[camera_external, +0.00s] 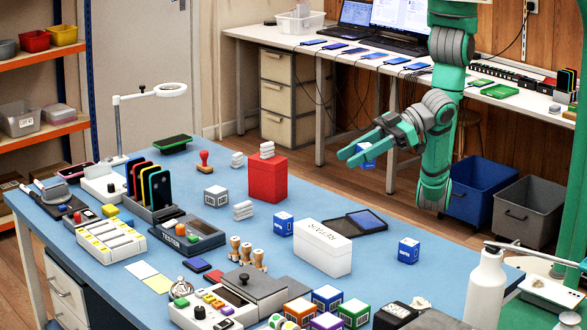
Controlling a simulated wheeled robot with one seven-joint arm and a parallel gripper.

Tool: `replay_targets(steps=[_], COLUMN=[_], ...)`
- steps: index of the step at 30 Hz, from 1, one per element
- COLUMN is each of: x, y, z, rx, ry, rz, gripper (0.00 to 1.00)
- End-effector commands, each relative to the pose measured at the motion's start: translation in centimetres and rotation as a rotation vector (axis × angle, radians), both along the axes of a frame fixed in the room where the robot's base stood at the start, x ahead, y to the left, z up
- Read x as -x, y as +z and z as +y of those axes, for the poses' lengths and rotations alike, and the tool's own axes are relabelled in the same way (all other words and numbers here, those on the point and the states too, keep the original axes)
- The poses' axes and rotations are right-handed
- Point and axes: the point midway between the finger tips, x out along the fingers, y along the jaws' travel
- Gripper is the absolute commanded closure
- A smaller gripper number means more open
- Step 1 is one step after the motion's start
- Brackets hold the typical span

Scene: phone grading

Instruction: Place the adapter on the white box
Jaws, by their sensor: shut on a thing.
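My gripper (350,156), with green fingers, is above and beyond the far right edge of the blue table. It is shut on a small blue-and-white box (366,149), partly hidden by the fingers. The white box (322,249), with dark lettering on its lid, stands closed on the table, below and left of my gripper. Its top is bare. Similar blue-and-white boxes stand left of it (283,224) and right of it (409,251). I cannot tell for sure which thing is the adapter.
A red box (267,180) with a white piece on top stands behind the white box. A dark flat case (357,223) lies just behind the white box. A white bottle (487,285) stands at the front right. Colored boxes (327,298) crowd the near edge.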

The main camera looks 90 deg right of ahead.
Motion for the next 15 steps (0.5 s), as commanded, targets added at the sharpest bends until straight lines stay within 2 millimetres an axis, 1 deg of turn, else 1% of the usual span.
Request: replay_targets(steps=[2,5,15], x=[-0.7,-1.7,-6.4], y=[0.2,-0.2,-3.3], z=[-0.3,0.2,5.5], rx=[-0.001,0.002,0.002], ry=[-0.018,-0.026,-0.023], rz=[0.001,0.002,0.002], gripper=[0.88,0.88,0.88])
